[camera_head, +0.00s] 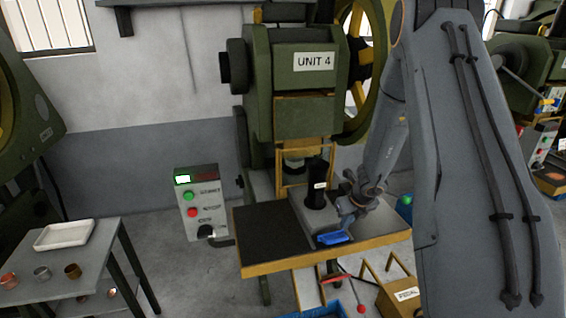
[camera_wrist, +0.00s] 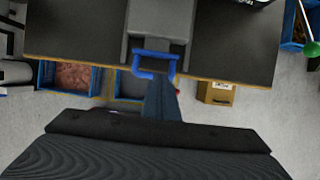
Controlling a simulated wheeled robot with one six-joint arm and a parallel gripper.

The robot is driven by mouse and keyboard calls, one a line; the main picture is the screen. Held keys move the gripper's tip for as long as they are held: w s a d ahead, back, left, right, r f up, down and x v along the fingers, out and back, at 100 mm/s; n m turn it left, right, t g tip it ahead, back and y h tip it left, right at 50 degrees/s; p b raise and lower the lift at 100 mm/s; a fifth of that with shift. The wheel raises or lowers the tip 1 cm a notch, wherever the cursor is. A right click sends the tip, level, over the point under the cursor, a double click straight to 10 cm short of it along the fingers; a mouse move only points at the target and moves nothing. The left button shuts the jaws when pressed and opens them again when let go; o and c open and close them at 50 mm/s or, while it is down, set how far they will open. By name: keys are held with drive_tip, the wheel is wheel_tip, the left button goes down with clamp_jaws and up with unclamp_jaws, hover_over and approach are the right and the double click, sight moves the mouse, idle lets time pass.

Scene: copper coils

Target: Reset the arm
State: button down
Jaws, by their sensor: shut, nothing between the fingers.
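My arm comes down from the upper right in the head view. My gripper (camera_head: 347,220) is over the front of the press table (camera_head: 262,240), beside a small blue bracket (camera_head: 333,238). The gripper is shut and holds nothing. In the wrist view its narrow fingers (camera_wrist: 160,92) point toward the blue bracket (camera_wrist: 156,73) at the table's front edge. I cannot tell whether they touch it. The green press (camera_head: 305,80) labelled UNIT 4 stands behind the table. A black cylinder (camera_head: 317,180) stands upright under it.
A control box (camera_head: 202,203) with green and red buttons stands left of the press. A side table (camera_head: 85,265) at the far left carries a white tray (camera_head: 64,235) and several small metal pieces. Below the press table are a cardboard box (camera_head: 398,298) and a blue bin of copper (camera_wrist: 70,75).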

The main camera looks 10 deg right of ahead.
drive_tip(key=s+a+r+n+b, duration=0.1)
drive_tip(key=s+a+r+n, duration=0.15)
drive_tip(key=a+n, duration=0.3)
drive_tip(key=s+a+r+n+g+y+b, duration=0.1)
drive_tip(key=s+a+r+n, duration=0.1)
drive_tip(key=a+r+n, duration=0.3)
drive_tip(key=s+a+r+n+b, duration=0.1)
drive_tip(key=s+a+n+b, duration=0.2)
drive_tip(key=n, duration=0.4)
drive_tip(key=s+a+r+n+g, duration=0.1)
drive_tip(key=s+a+r+n, duration=0.1)
drive_tip(key=s+n, duration=0.5)
drive_tip(key=s+a+r+n+h+b, duration=0.1)
drive_tip(key=s+a+n, duration=0.1)
drive_tip(key=s+n, duration=0.5)
drive_tip(key=n, duration=0.4)
drive_tip(key=shift+s+a+r+g, duration=0.25)
drive_tip(key=shift+a+r+g, duration=0.15)
